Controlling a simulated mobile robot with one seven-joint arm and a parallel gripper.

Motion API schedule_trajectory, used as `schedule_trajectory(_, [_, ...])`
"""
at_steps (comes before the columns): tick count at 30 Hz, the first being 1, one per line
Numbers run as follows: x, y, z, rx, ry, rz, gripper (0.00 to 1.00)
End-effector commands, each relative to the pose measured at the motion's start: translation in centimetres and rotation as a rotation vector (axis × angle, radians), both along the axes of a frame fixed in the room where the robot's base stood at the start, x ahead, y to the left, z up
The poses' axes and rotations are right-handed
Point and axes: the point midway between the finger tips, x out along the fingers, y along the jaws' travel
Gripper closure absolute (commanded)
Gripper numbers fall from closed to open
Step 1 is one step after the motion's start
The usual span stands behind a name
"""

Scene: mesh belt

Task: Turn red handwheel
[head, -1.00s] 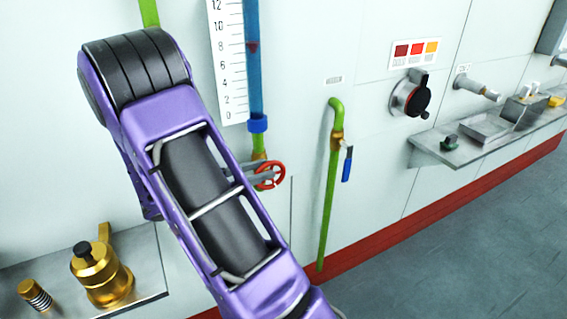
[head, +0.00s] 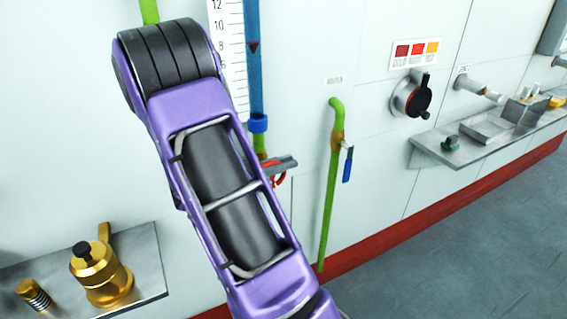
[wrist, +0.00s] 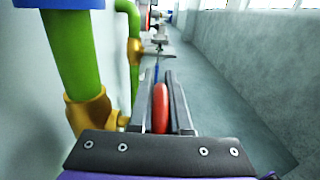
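The red handwheel (head: 279,181) sits on the green and blue pipe beside the level scale in the head view, partly hidden by my gripper and arm. My gripper (head: 284,163) reaches across it in the head view. In the wrist view, the handwheel's rim (wrist: 161,108) stands edge-on between the two fingers of my gripper (wrist: 162,88). The fingers are apart, one on each side of the rim. The rim lies nearer the left finger, and a narrow gap shows on the right. The wheel's hub is hidden.
A green pipe (head: 332,190) with a blue-handled valve (head: 347,165) stands right of the handwheel. A brass fitting (head: 100,272) sits on a shelf at lower left. A black-and-red dial (head: 413,98) and a grey ledge (head: 450,150) are farther right. The floor is clear.

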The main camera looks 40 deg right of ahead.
Motion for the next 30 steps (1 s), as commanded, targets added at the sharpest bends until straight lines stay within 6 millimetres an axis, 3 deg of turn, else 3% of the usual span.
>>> schedule_trajectory(11, [0.0,-0.1,0.3,0.019,-0.005,0.000,1.00])
schedule_trajectory(22, [-0.2,-0.6,-0.6,0.299,-0.072,-0.002,1.00])
schedule_trajectory(30, [-0.2,-0.6,-1.5,0.367,-0.087,0.000,1.00])
